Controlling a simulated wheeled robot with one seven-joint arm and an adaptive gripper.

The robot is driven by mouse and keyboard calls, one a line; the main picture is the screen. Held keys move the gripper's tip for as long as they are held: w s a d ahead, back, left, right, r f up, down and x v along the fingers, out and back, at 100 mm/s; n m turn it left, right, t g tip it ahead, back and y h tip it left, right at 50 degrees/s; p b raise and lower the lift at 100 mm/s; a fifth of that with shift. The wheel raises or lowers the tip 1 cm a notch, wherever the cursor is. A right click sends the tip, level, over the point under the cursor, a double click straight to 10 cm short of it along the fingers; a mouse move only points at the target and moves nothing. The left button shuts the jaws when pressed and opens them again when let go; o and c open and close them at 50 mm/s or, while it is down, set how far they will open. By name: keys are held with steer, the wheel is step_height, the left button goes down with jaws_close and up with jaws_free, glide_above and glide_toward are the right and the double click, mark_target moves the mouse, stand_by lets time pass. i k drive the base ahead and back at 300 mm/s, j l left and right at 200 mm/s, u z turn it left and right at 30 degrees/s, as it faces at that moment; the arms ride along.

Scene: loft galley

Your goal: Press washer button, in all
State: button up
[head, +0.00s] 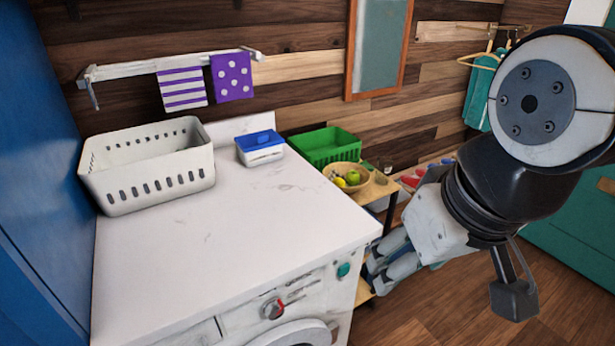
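The white washer (240,325) stands at the bottom centre, with its front panel partly in view. A round teal button (344,270) is at the right end of the panel. A dial (272,309) with a red mark is to its left. My gripper (478,238) is at the end of my arm on the right, apart from the washer and right of the button. I see nothing held.
On the white top (230,225) are a pale basket (150,180) and a blue-lidded box (260,148). Behind the right corner are a green crate (325,148), a fruit bowl (338,170) and a shelf (375,190). Wooden floor (440,310) shows at the lower right.

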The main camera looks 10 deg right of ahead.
mark_target(343, 270)
steer(key=i+l, duration=0.3)
steer(key=i+z, duration=0.1)
steer(key=z, duration=0.3)
steer(key=k+j+z, duration=0.1)
steer(key=j+z, duration=0.4)
steer(key=k+j+z, duration=0.15)
steer(key=z, duration=0.3)
steer(key=k+j+z, duration=0.25)
steer(key=z, duration=0.25)
steer(key=k+j+z, duration=0.1)
steer(key=k+j, duration=0.55)
steer(key=k, duration=0.15)
steer(key=k+j+z, duration=0.15)
steer(key=k+j, duration=0.15)
steer(key=k, duration=0.15)
